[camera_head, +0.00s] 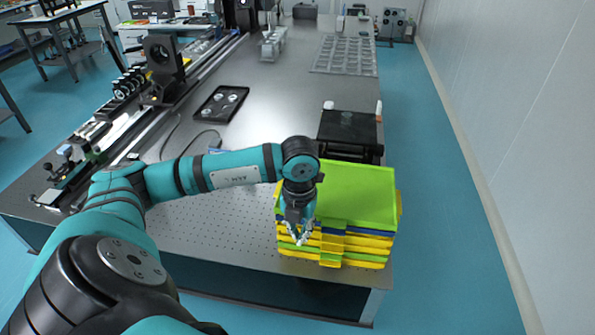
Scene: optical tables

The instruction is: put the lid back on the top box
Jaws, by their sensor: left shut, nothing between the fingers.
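A stack of flat boxes (362,254) in yellow, green and blue stands at the near right corner of the optical table. A bright green surface (358,190) shows on top of the stack; I cannot tell whether it is a lid or the inside of the top box. My left gripper (300,240) is shut and empty, pointing down at the stack's near left side, in front of the layered edges. I cannot tell whether it touches them. My left wrist hides the stack's left part. My right gripper is not in view.
The optical table (215,235) has bare room left of the stack. A black device (349,130) stands just behind the stack. A black tray (221,103) with round parts lies further back. A rail with optics (165,75) runs along the left. A white wall (510,110) is at the right.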

